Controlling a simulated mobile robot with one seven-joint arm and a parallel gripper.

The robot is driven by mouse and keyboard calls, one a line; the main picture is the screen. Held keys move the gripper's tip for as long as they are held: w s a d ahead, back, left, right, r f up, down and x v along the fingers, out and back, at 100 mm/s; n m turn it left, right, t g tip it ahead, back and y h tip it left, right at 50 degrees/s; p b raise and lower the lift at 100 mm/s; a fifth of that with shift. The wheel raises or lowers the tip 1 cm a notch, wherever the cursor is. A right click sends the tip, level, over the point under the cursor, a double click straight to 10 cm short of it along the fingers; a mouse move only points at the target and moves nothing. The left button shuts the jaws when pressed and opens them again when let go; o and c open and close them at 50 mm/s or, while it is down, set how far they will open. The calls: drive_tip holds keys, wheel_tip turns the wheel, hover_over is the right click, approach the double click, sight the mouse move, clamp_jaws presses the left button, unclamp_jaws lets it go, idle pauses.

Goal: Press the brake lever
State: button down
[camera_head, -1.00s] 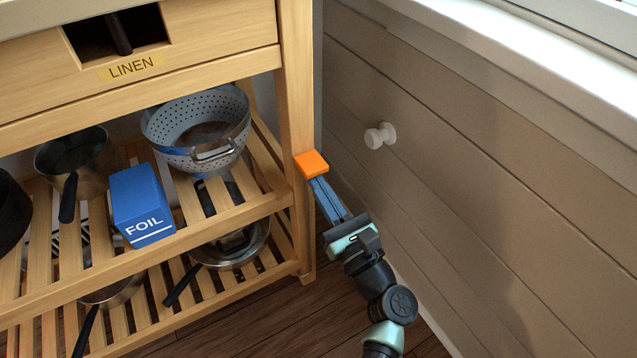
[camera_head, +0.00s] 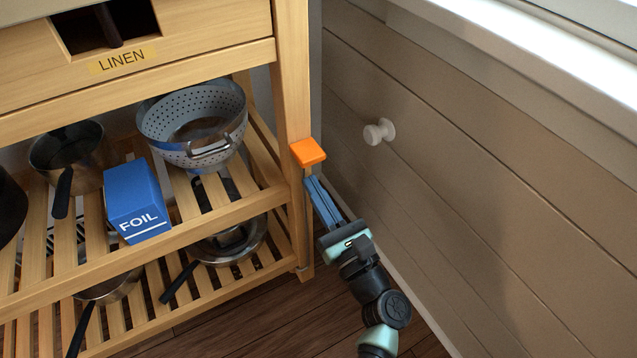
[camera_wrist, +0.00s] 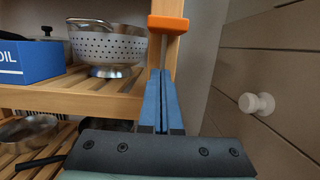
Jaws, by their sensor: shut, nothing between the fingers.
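The brake lever appears to be the orange block (camera_head: 307,152) at the front right leg of the wooden cart. In the wrist view the orange block (camera_wrist: 168,24) is at top centre, with a thin grey stem below it. My gripper (camera_head: 309,181) has its blue fingers together and empty, pointing up toward the block from below in the picture. A small gap shows between the fingertips and the block in the head view. In the wrist view the fingertips (camera_wrist: 160,73) sit below the block, in line with the stem; contact with the stem cannot be told.
The wooden cart (camera_head: 230,222) holds a colander (camera_head: 195,125), a blue foil box (camera_head: 137,200) and several pans. A panelled wall with a white knob (camera_head: 379,132) stands close on the right. Dark floor (camera_head: 290,315) shows between them.

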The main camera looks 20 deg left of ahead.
drive_tip(key=p+v, duration=0.3)
drive_tip(key=v, duration=0.7)
drive_tip(key=shift+r, duration=0.1)
